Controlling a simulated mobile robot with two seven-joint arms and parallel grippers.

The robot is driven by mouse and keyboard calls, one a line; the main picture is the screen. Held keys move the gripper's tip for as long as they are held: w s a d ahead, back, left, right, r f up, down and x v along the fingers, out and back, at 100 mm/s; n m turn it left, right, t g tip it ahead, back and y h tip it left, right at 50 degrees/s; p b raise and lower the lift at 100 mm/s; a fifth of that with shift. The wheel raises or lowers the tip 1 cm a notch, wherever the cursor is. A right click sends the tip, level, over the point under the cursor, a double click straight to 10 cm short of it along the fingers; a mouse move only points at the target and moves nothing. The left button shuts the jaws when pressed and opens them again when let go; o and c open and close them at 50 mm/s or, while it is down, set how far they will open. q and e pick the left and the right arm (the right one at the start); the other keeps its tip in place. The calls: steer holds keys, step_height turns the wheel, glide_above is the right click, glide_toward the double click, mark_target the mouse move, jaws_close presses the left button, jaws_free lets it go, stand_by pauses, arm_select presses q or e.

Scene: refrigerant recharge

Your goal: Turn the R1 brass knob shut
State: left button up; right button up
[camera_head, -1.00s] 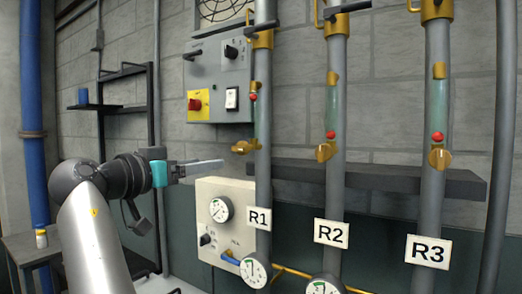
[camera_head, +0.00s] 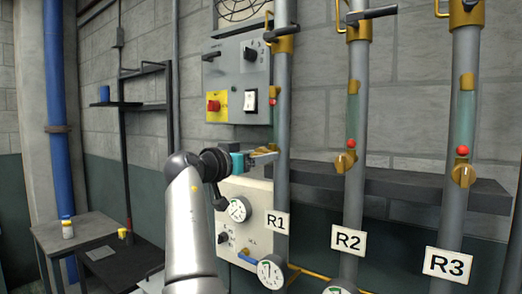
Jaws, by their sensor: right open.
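The R1 brass knob (camera_head: 263,149) sits low on the left side of the grey R1 pipe (camera_head: 283,180), above the white R1 label (camera_head: 277,223). My right gripper (camera_head: 267,155) is at this knob, its fingers pointing right toward the pipe and overlapping the knob in the picture. The fingers are open. They hide part of the knob, and I cannot tell whether they touch it. My left gripper is not in view.
R2 and R3 pipes with brass knobs (camera_head: 345,163) (camera_head: 463,174) stand to the right. A grey control box (camera_head: 235,75) hangs above my gripper, and a white gauge panel (camera_head: 258,195) is below. A dark shelf (camera_head: 400,188) runs behind the pipes.

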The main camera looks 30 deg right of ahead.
steer(key=shift+w+d, duration=0.25)
steer(key=shift+d, duration=0.35)
jaws_close()
